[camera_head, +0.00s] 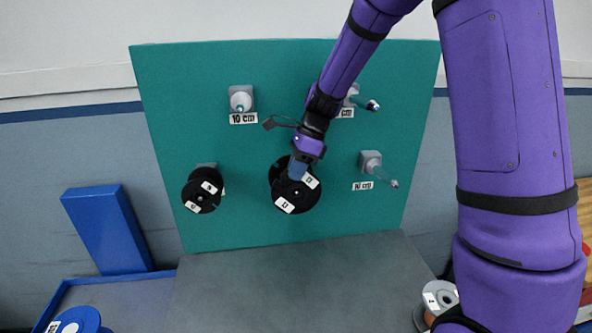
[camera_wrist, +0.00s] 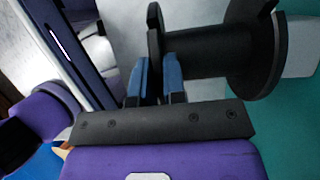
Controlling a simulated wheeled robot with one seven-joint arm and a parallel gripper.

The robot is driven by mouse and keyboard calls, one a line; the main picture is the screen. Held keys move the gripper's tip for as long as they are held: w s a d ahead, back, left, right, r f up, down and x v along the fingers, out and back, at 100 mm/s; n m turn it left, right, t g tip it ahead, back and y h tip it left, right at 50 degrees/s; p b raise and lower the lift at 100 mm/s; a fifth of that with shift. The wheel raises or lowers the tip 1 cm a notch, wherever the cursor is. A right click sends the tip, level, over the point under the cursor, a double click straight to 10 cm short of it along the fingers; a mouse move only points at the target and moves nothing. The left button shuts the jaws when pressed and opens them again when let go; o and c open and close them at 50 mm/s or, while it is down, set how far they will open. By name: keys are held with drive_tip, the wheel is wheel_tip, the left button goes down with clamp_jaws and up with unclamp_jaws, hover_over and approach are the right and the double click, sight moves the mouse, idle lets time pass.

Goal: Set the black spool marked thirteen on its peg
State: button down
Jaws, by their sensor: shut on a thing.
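The black spool (camera_head: 277,180) in my gripper is in front of the middle of the teal board (camera_head: 240,140), with white labels whose digits are hard to read. My gripper (camera_head: 299,170) is shut on its near rim. In the wrist view the blue fingertips (camera_wrist: 159,82) pinch the spool's near flange (camera_wrist: 154,32), and its wide barrel (camera_wrist: 208,50) runs right toward the far flange. That flange is close to a grey block (camera_wrist: 302,50) on the teal board. A peg inside the spool is hidden, so I cannot tell how far it is seated.
Another black spool (camera_head: 202,190) hangs at the board's lower left. Grey peg mounts show at upper left (camera_head: 241,99), upper right (camera_head: 352,96) and right (camera_head: 370,162), without spools. A grey spool (camera_head: 438,295) and blue spool (camera_head: 78,320) are low at the sides. A blue block (camera_head: 107,228) stands left.

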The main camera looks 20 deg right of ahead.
drive_tip(key=shift+w, duration=0.4)
idle(0.3)
drive_tip(key=c, duration=0.9)
unclamp_jaws()
drive_tip(key=shift+o, duration=0.2)
drive_tip(key=shift+d, duration=0.1)
drive_tip(key=v, duration=0.8)
drive_tip(key=shift+r, duration=0.4)
drive_tip(key=shift+d, duration=0.1)
